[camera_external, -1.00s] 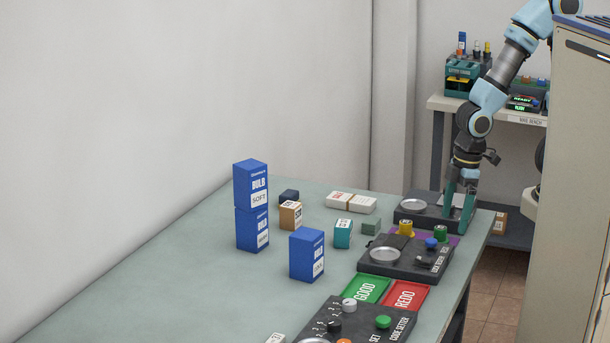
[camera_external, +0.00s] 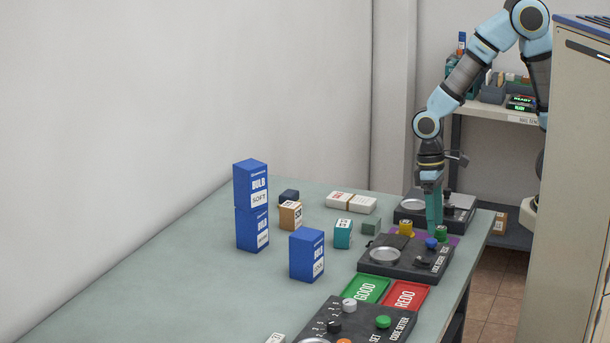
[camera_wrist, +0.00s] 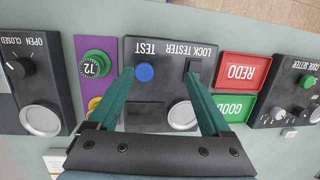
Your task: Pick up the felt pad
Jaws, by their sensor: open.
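No object is labelled as the felt pad. A flat purple pad (camera_wrist: 88,58) shows in the wrist view beside the lock tester, with a green numbered knob-like piece (camera_wrist: 95,64) and a yellow one (camera_wrist: 94,104) on it; its edge shows in the external view (camera_external: 453,239).
GOOD (camera_external: 363,290) and REDO (camera_external: 405,297) trays lie in front of the lock tester. The code setter (camera_external: 372,325) is nearer the camera. Blue bulb boxes (camera_external: 307,255) and a teal box (camera_external: 343,234) stand to the left. The table's left front is clear.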

